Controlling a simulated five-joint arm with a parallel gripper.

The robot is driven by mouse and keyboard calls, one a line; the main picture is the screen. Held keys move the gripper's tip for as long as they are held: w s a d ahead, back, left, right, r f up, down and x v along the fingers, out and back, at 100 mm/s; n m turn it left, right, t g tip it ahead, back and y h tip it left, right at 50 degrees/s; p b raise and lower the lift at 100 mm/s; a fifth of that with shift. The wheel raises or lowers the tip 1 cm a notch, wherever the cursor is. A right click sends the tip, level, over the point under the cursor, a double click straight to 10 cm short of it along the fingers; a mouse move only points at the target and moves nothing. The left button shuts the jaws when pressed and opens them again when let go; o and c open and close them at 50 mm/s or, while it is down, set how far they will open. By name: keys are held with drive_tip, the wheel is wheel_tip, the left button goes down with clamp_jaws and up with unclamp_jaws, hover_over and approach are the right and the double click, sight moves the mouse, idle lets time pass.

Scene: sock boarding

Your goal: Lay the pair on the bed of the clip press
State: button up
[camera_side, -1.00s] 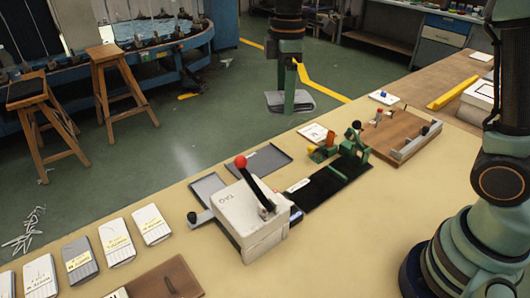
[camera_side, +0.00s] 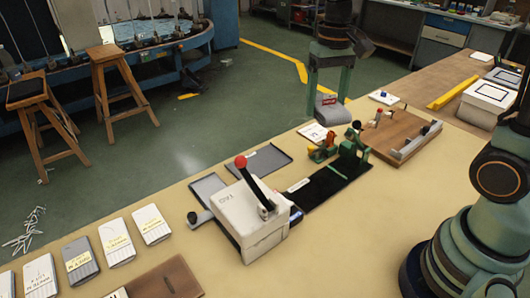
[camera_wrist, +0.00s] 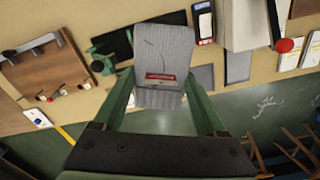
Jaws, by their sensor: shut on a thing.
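My gripper (camera_side: 329,92) is shut on a folded grey ribbed sock pair (camera_side: 328,109) with a red label, held in the air over the floor beyond the table's far edge in the side view. In the wrist view the sock pair (camera_wrist: 165,48) spans the space between the green fingers of my gripper (camera_wrist: 160,82). The clip press, with green frame (camera_side: 347,158) and a long black bed (camera_side: 325,187), stands on the table, nearer the side camera than the pair. The bed looks bare. In the wrist view the press (camera_wrist: 104,52) is partly behind the pair.
A white tag machine (camera_side: 250,215) with a red-knobbed lever stands left of the press. Grey trays (camera_side: 262,160) lie behind it. A brown wooden board (camera_side: 400,137) with a metal rail is right of the press. Several packaged pairs (camera_side: 115,238) lie at front left.

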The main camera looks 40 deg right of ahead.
sight(319, 187)
drive_tip(key=m, duration=0.7)
drive_tip(key=shift+s+d+f, duration=0.2)
drive_tip(key=shift+s+f, duration=0.05)
drive_tip(key=shift+s, duration=0.15)
drive_tip(key=m, duration=0.6)
drive_tip(key=shift+s+d+f+m, duration=0.1)
drive_tip(key=shift+s+f+m, duration=0.1)
drive_tip(key=shift+s+m, duration=0.1)
drive_tip(key=shift+f, duration=0.2)
wheel_tip(319, 187, down, 20)
drive_tip(key=shift+r, duration=0.15)
drive_tip(key=o, duration=1.3)
